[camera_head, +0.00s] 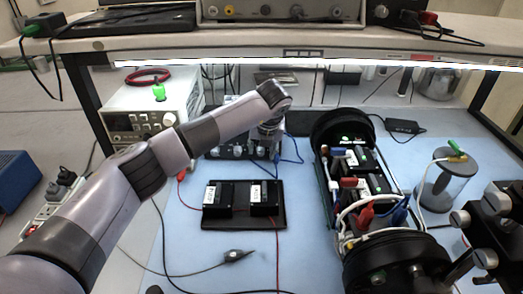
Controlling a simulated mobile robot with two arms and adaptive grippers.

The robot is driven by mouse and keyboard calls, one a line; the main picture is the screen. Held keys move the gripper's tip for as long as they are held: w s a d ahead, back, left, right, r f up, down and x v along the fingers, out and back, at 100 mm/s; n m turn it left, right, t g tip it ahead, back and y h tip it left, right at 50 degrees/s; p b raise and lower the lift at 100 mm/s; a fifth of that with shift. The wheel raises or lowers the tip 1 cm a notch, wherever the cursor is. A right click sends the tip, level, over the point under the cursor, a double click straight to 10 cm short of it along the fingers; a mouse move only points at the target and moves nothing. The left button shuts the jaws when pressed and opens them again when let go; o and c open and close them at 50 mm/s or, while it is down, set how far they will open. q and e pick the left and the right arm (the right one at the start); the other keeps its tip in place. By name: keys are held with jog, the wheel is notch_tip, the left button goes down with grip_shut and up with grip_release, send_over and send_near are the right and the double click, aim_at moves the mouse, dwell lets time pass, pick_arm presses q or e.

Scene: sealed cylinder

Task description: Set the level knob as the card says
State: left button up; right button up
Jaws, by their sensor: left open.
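My left arm reaches in from the left across the middle of the view. Its gripper (268,143) is open and points down at the back of the blue mat, over the right part of a small dark unit (238,148) with several light-coloured knobs along its front. The gripper hides part of that unit. I cannot tell which knob is the level knob, or whether a fingertip touches one. I can make out no readable card.
A black plate (243,222) with two labelled blocks lies in front of the unit. A power supply (150,112) stands at the left. Cables cross the blue mat (190,255).

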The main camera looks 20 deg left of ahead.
pick_arm(q)
jog(key=v, duration=1)
jog(key=shift+s+r, duration=0.15)
jog(key=shift+r, duration=0.1)
jog(key=shift+d+f, duration=0.1)
